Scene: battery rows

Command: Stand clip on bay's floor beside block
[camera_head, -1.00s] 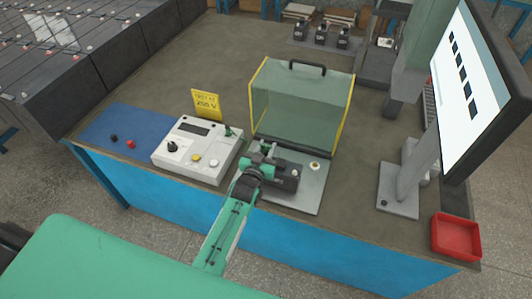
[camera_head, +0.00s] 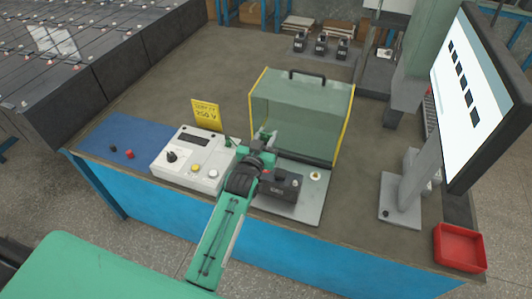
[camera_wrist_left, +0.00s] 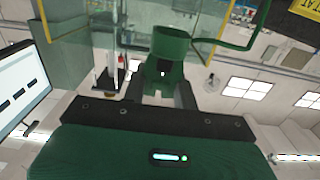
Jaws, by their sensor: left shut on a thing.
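My left gripper (camera_head: 264,152) is shut on a green clip (camera_head: 268,135) at the front left of the bay (camera_head: 300,112), a clear hood with yellow edges. In the left wrist view the clip (camera_wrist_left: 171,43) sticks out beyond the fingers (camera_wrist_left: 163,90). The gripper hides the plate's left part and some of the hood's front. I cannot tell whether the clip touches the floor. My right gripper is not in view.
A white tester (camera_head: 190,160) with knobs stands close left of the arm, with a yellow sign (camera_head: 206,114) behind it. A blue mat (camera_head: 118,135) lies farther left. A monitor (camera_head: 482,100) and a red tray (camera_head: 460,247) are on the right. The table behind the hood is mostly clear.

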